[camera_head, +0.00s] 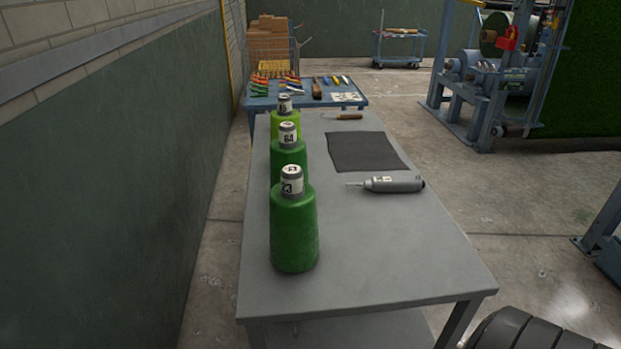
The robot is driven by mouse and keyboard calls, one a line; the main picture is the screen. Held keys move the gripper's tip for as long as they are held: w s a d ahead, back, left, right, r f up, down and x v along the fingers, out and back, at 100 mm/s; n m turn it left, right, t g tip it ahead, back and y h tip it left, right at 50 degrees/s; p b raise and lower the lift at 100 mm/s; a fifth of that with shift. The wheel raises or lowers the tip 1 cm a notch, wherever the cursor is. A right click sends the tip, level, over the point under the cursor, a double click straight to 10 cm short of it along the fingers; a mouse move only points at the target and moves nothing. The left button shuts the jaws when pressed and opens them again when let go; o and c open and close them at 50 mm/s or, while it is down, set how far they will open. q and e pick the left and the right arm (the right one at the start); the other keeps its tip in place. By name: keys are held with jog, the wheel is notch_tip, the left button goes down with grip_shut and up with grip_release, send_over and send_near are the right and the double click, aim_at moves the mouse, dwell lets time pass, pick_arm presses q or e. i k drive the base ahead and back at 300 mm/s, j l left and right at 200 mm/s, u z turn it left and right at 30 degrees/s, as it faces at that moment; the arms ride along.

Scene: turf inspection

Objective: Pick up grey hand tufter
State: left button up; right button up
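The grey hand tufter (396,184) lies on its side on the grey table (400,265), near the table's right edge. Its thin metal tip points left and its dark end points right. It lies just in front of a dark square mat (366,152), with clear tabletop around it. Neither of my grippers shows in the head view.
Several green yarn cones (294,230) stand in a row along the table's left side. A small wooden-handled tool (348,116) lies behind the mat. A blue table (262,104) with coloured tools stands beyond. Blue machinery (487,85) stands at right. The table's front is clear.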

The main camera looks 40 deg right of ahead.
aim_at(375, 184)
jog(key=k+l+u, duration=0.2)
jog(key=l, duration=0.25)
jog(key=k+l+u, duration=0.1)
jog(key=l+u, duration=0.15)
jog(key=l, duration=0.25)
jog(key=k+l+u, duration=0.2)
jog(key=l, duration=0.2)
jog(key=k+l+u, duration=0.2)
jog(key=l, duration=0.2)
